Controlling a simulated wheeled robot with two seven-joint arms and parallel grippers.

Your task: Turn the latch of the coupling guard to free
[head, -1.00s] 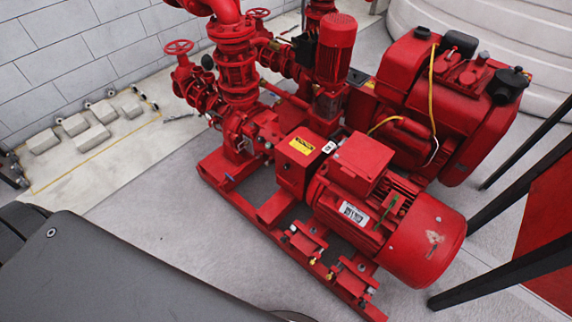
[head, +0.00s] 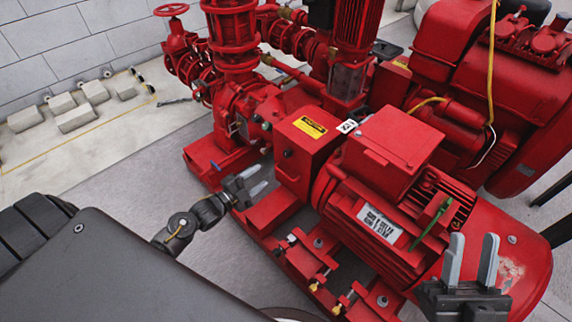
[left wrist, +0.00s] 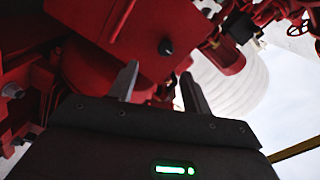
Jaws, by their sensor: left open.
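The coupling guard (head: 300,160) is a red box with a yellow label, between the pump and the motor. A small dark knob (head: 287,153), which looks like its latch, sits on the side facing me. In the left wrist view the knob (left wrist: 165,46) shows black on the red guard face (left wrist: 150,28), ahead of the fingers. My left gripper (head: 255,180) is open and empty, to the left of and a little below the guard, apart from the knob. It also shows in the left wrist view (left wrist: 160,73). My right gripper (head: 474,242) is open and empty in front of the motor's right end.
The red motor (head: 380,205) stands right of the guard. The red base frame (head: 265,212) runs below. Pipes and a valve handwheel (head: 171,10) rise behind on the left. A red engine (head: 450,85) stands at the back right. Grey floor (head: 130,185) lies free at left.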

